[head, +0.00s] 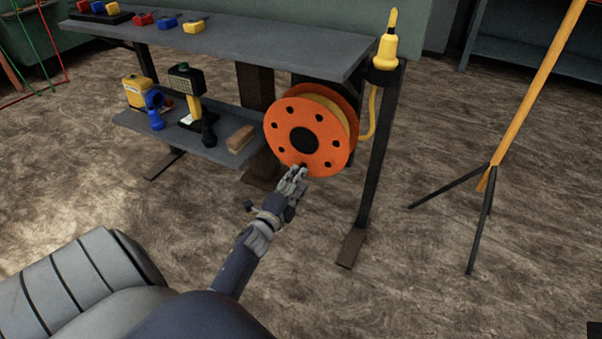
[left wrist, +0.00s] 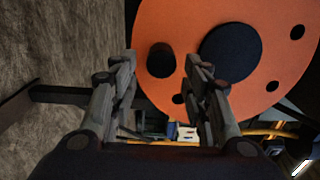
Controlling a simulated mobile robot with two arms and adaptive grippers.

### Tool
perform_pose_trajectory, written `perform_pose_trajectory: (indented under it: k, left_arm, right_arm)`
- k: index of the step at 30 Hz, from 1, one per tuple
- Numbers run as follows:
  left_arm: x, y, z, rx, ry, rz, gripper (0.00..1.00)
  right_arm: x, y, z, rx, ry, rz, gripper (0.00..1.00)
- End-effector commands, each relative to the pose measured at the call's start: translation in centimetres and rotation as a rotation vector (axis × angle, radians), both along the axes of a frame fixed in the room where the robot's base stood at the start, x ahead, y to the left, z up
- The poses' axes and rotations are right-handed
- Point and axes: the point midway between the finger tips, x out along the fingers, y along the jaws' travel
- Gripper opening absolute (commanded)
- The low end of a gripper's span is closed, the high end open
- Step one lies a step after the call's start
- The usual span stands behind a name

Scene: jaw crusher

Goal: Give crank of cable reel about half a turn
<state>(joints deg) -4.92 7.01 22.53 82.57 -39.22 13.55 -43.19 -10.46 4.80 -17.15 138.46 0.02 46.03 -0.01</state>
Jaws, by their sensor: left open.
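The cable reel (head: 309,119) is an orange disc with several dark holes and a black hub (head: 304,142), mounted at the right end of the bench. In the left wrist view the disc (left wrist: 232,88) fills the upper right, with its black hub (left wrist: 230,52). The dark crank knob (left wrist: 160,62) sticks out from the disc, to the left of the hub in that view. My left gripper (head: 296,176) is at the disc's lower edge. In the left wrist view its open fingers (left wrist: 162,60) stand on either side of the knob, apparently without closing on it. My right gripper is out of view.
The bench (head: 270,44) has a lower shelf (head: 190,138) with yellow and black tools and a brown block (head: 241,139). A yellow cable connector (head: 387,50) sits at the bench corner. A yellow pole on a tripod (head: 488,180) stands right. The floor between is clear.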

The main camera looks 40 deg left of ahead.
Motion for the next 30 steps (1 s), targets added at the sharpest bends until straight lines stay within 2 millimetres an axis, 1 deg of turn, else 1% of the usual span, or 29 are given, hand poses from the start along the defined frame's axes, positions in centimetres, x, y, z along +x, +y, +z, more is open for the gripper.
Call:
perform_pose_trajectory:
  k: [1, 6, 9, 12, 18, 30]
  left_arm:
    - [-1.3, -0.3, -0.2, -0.002, 0.004, 0.000, 0.43]
    - [-4.7, -1.1, -0.2, -0.003, 0.003, 0.002, 0.43]
    - [-6.4, -1.5, -0.1, -0.002, 0.004, 0.001, 0.43]
    - [-7.5, -1.8, -0.1, -0.002, 0.003, 0.001, 0.43]
    - [-8.4, -2.0, 0.0, 0.000, 0.002, 0.001, 0.43]
    - [-8.3, -2.0, -0.1, -0.001, 0.002, 0.001, 0.43]
  right_arm:
    - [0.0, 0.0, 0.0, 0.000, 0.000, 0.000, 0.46]
    - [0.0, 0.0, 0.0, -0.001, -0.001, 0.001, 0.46]
    - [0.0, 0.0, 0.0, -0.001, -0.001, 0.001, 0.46]
    - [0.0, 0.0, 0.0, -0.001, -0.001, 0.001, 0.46]
    - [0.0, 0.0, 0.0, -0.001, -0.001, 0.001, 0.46]
    - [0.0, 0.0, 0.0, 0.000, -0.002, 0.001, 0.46]
